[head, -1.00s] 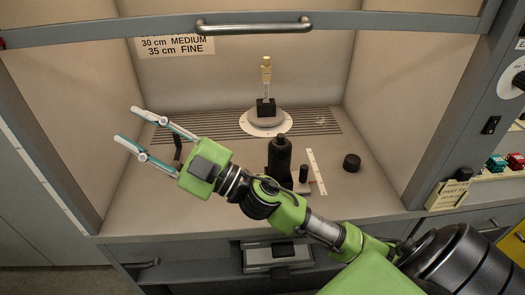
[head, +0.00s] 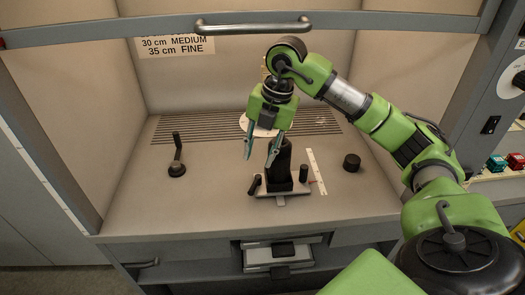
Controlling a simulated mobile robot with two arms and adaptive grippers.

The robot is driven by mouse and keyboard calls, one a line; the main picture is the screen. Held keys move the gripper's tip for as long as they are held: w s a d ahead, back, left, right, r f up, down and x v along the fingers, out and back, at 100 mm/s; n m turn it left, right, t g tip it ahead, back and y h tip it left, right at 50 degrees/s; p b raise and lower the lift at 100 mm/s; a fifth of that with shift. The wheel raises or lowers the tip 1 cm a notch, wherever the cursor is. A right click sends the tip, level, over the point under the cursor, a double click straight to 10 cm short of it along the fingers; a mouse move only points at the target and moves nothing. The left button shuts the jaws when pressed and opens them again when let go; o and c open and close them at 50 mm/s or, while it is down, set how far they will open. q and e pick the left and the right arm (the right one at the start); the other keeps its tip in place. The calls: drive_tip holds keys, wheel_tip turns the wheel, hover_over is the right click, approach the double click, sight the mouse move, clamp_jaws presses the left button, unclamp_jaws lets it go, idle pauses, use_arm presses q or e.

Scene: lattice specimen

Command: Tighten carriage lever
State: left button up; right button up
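A black upright carriage (head: 280,168) stands on a grey base (head: 295,189) at the front middle of the hood floor. A small black lever (head: 255,184) sticks up at the left end of that base; I take it for the carriage lever. A short black post (head: 303,174) stands at the right end. My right gripper (head: 259,160) points down with its two fingers apart and nothing between them. Its tips are above the lever, and the right finger overlaps the carriage's left edge; I cannot tell whether they touch. My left gripper is not in view.
A separate black lever on a round foot (head: 177,168) stands at left. A white scale strip (head: 317,172) and a black knob (head: 352,162) lie at right. The front left floor is clear.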

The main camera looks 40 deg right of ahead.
sight(253, 187)
drive_tip(key=p+x, duration=0.1)
drive_tip(key=x, duration=0.3)
drive_tip(key=p+x, duration=0.1)
drive_tip(key=x, duration=0.4)
drive_tip(key=d+p+x, duration=0.1)
drive_tip(key=x, duration=0.3)
drive_tip(key=shift+f, duration=0.4)
clamp_jaws()
